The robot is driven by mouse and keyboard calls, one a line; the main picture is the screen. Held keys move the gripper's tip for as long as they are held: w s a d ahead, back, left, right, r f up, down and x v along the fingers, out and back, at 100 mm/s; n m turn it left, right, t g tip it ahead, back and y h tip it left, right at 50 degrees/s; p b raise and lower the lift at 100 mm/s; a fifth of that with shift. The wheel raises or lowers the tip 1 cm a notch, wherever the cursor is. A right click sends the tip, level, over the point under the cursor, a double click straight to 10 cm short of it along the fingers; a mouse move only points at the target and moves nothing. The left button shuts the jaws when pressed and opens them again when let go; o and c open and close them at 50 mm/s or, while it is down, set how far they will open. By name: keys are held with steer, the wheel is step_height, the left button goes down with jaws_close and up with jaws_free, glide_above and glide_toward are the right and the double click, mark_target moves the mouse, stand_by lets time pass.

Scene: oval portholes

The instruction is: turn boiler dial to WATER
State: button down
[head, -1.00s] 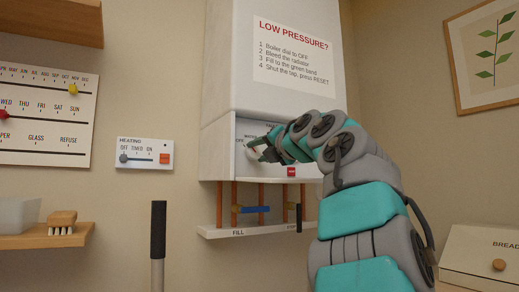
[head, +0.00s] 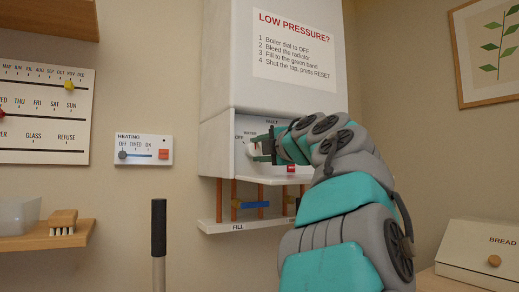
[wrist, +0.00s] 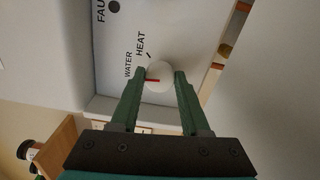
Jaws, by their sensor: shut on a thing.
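The boiler (head: 222,60) hangs on the wall with a dial panel low on its front. The boiler dial (head: 251,150) is a white knob, partly hidden in the head view by my gripper (head: 262,148). In the wrist view the dial (wrist: 161,82) sits between both fingers of my gripper (wrist: 160,72), which is shut on it. A red mark on the dial points left in that view, close to the WATER label (wrist: 128,65). The HEAT label (wrist: 140,42) stands above it.
A red button (head: 291,168) is on the panel just right of my gripper. Pipes and a blue tap lever (head: 255,205) are below. A heating control (head: 144,150) is on the wall at left. A black-topped pole (head: 158,228) stands in front.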

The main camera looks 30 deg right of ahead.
steer(key=shift+m, duration=0.6)
steer(key=shift+c, duration=1.9)
jaws_free()
steer(key=s, duration=0.8)
steer(key=shift+d+b, duration=0.2)
steer(key=shift+b, duration=0.1)
steer(key=shift+w, duration=0.1)
